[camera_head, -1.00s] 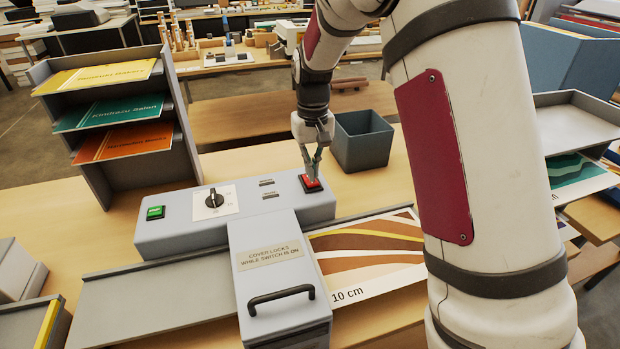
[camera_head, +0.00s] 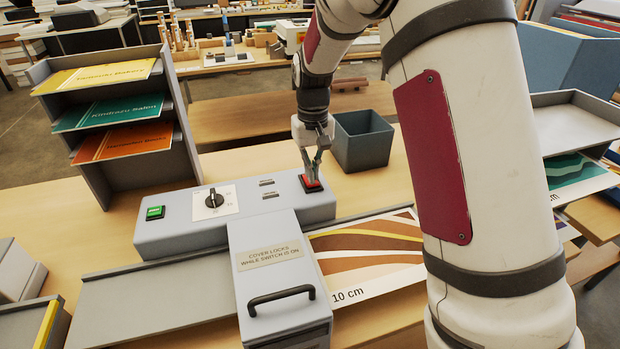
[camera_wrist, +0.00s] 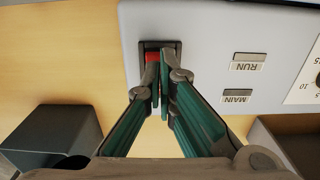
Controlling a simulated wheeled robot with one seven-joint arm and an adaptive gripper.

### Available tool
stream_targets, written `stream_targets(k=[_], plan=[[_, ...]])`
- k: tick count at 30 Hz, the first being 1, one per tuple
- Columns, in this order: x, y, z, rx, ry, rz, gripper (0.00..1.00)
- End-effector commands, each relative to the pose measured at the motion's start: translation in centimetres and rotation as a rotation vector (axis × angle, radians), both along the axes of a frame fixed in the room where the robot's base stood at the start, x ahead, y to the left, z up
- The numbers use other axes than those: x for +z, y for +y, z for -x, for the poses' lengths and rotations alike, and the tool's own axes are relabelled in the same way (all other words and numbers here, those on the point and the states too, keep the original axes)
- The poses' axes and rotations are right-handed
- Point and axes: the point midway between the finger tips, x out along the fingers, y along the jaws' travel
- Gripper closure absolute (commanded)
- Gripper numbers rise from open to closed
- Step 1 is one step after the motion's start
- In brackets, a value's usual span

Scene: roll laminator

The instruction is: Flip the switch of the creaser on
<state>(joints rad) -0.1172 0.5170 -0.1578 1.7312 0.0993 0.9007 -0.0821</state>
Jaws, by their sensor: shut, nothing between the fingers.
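The creaser (camera_head: 180,236) is a grey machine on the wooden table, with a red rocker switch (camera_head: 311,184) at the right end of its top. The switch also shows in the wrist view (camera_wrist: 152,56), in a dark frame and partly hidden by my fingers. My gripper (camera_head: 313,172) points down at the switch, fingertips together and empty, at or just above its red face. In the wrist view my gripper (camera_wrist: 158,88) has its tips over the switch's near part. I cannot tell whether they touch it or which way the rocker is tipped.
A green button (camera_head: 155,212) and a black dial (camera_head: 214,199) sit on the same panel. The cover (camera_head: 283,290) has a black handle. A dark open bin (camera_head: 362,142) stands behind the switch. A sign rack (camera_head: 185,135) stands at the left.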

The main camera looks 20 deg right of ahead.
Motion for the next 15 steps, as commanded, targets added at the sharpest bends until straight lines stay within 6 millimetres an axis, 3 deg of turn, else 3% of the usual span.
stream_targets(k=[15], plan=[[-0.76, -0.01, 0.03, 0.0, 0.001, 0.0, 1.0]])
